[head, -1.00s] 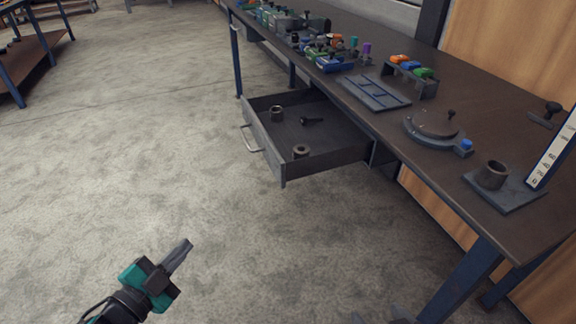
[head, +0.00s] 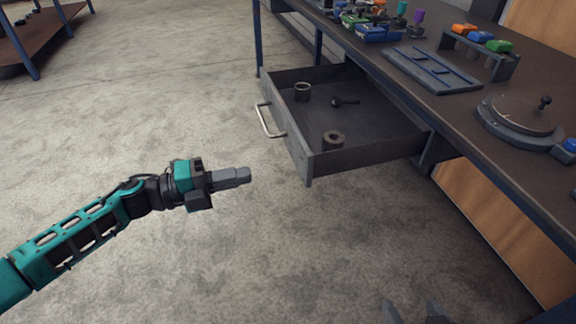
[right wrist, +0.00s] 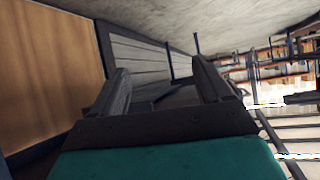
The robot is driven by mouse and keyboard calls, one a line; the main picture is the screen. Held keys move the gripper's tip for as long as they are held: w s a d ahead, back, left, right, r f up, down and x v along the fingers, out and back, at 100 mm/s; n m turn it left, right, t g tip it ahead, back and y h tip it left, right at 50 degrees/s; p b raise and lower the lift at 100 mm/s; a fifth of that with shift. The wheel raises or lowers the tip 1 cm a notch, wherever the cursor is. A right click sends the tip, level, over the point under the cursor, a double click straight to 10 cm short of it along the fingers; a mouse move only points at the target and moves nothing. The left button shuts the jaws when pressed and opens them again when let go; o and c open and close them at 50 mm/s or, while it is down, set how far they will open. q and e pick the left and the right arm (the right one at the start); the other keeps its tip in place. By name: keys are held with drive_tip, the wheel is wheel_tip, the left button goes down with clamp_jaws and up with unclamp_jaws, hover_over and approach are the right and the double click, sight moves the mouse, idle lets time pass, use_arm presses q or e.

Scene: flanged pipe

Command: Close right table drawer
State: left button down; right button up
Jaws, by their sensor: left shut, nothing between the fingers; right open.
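The grey table drawer (head: 350,165) is pulled well out from under the dark workbench. Its front panel with a metal bar handle (head: 268,121) faces left in the head view. Two ring-shaped parts (head: 333,140) and a small dark knobbed part (head: 344,101) lie inside it. My left gripper (head: 247,174) is shut and empty, over the floor to the left of the drawer's near corner, not touching it. My right gripper (head: 412,314) shows only at the bottom edge of the head view. In the right wrist view its two fingers (right wrist: 160,90) are apart with nothing between them.
The workbench top (head: 440,110) carries a flat grey tray (head: 432,70), a rack with coloured pieces (head: 480,50) and a round fixture (head: 518,118). A blue bench leg (head: 257,40) stands behind the drawer. Concrete floor (head: 140,100) to the left is clear.

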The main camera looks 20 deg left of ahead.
sight(302, 163)
use_arm(q)
drive_tip(key=b+x, duration=0.1)
drive_tip(key=x, duration=0.8)
drive_tip(key=shift+w+d, duration=0.1)
drive_tip(key=shift+w, duration=0.1)
drive_tip(key=shift+w+d, duration=0.2)
drive_tip(key=shift+d, duration=0.15)
use_arm(e)
drive_tip(key=shift+w+a+f, duration=0.15)
drive_tip(key=shift+w+a, duration=0.05)
drive_tip(key=shift+a, duration=0.05)
